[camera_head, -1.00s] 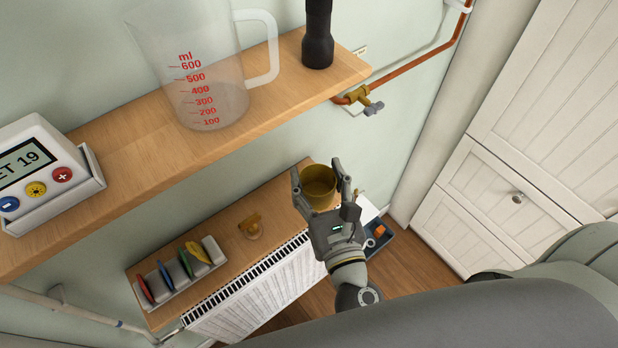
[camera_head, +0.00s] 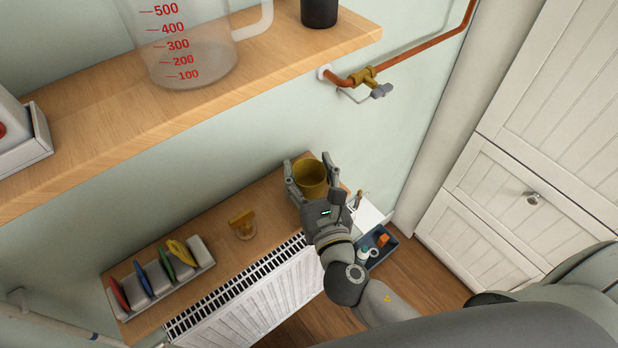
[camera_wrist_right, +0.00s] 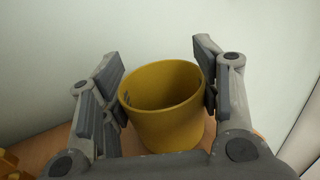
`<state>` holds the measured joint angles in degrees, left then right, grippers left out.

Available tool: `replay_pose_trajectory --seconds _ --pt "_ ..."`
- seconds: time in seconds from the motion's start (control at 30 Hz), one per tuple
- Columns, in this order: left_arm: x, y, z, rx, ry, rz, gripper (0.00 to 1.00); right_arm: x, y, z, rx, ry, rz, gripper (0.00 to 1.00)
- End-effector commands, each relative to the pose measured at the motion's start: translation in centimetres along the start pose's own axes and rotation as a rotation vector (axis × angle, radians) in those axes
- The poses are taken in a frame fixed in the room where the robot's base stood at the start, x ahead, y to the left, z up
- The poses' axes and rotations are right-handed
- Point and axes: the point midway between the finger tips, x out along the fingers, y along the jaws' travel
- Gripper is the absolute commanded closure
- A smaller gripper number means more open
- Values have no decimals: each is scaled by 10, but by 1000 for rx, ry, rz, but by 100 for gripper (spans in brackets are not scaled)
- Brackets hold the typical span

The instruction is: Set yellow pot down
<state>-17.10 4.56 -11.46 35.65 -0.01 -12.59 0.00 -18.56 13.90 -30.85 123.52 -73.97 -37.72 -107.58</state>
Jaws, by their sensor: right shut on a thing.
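The yellow pot (camera_head: 311,179) is upright and looks empty inside. My right gripper (camera_head: 309,170) is shut on it, with one finger on each side. In the right wrist view the pot (camera_wrist_right: 165,105) sits between the two finger pads (camera_wrist_right: 158,90). Behind and below it is the lower wooden shelf (camera_head: 200,248) over the radiator. The pot is over the shelf's right part; I cannot tell whether its base touches the wood. My left gripper is not in view.
A small yellow-brown object (camera_head: 243,224) stands left of the pot. A rack (camera_head: 165,280) of coloured items is at the shelf's left end. A blue tray (camera_head: 375,250) is lower right.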

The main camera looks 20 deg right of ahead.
Motion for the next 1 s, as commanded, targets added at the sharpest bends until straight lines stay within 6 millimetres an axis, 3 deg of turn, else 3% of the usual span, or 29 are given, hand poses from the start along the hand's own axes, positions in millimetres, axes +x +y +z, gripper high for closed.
replay_pose_trajectory --seconds 0.33,0.37,0.53,0.9,1.0 --pt "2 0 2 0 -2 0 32 0 0 -3 -1 0 0 64" --pt "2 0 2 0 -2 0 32 0 0 -3 -1 0 1 41" --pt "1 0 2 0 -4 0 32 0 0 -2 0 0 0 21" --pt "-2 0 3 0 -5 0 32 0 0 2 0 -1 0 21" --pt "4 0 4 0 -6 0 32 -9 0 -2 0 2 1 21"
